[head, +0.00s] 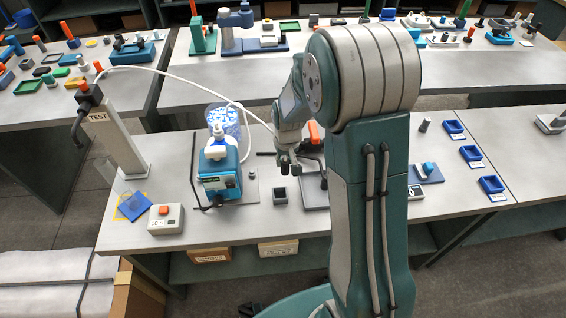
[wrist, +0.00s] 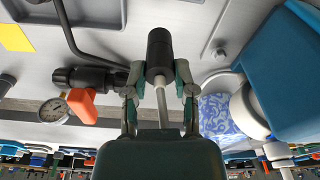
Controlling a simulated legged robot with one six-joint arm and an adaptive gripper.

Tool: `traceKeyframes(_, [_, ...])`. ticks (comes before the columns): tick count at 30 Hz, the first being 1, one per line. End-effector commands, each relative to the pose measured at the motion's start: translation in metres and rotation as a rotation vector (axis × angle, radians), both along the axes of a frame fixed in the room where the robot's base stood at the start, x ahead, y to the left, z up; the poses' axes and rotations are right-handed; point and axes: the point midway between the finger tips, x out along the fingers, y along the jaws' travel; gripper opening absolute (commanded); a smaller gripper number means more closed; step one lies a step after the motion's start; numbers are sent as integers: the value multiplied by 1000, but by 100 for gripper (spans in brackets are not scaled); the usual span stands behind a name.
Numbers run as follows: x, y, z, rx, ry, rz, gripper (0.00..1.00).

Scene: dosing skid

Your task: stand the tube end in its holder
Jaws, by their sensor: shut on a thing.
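My gripper (wrist: 160,82) is shut on the black cylindrical tube end (wrist: 159,50). A pale tube (wrist: 162,108) runs from it back between the fingers. In the head view my gripper (head: 287,164) is above the bench, left of my upper arm, and the white tube (head: 190,79) arcs to it from the post marked TEST (head: 112,138). A small dark square cup (head: 280,195), which looks like the holder, stands on the bench just below my gripper. The tube end appears apart from it. I cannot make out the holder clearly in the wrist view.
A teal pump unit (head: 220,172) stands left of my gripper, with a blue-patterned container (head: 224,120) behind it. A valve with an orange handle (wrist: 83,106) and a gauge (wrist: 55,111) are close by. A grey box (head: 166,218) sits near the front edge.

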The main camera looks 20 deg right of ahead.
Motion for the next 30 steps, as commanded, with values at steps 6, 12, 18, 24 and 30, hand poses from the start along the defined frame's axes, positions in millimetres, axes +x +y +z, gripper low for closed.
traceKeyframes(6, [-39, 2, 40, 0, -2, 0, 0])
traceKeyframes(12, [-81, 5, 58, 0, -3, 0, 0])
traceKeyframes(18, [-107, 7, 69, 0, -2, 0, 0])
traceKeyframes(24, [-126, 11, 74, 0, 0, 2, 0])
traceKeyframes(30, [-166, 26, 77, -2, -3, 5, 0])
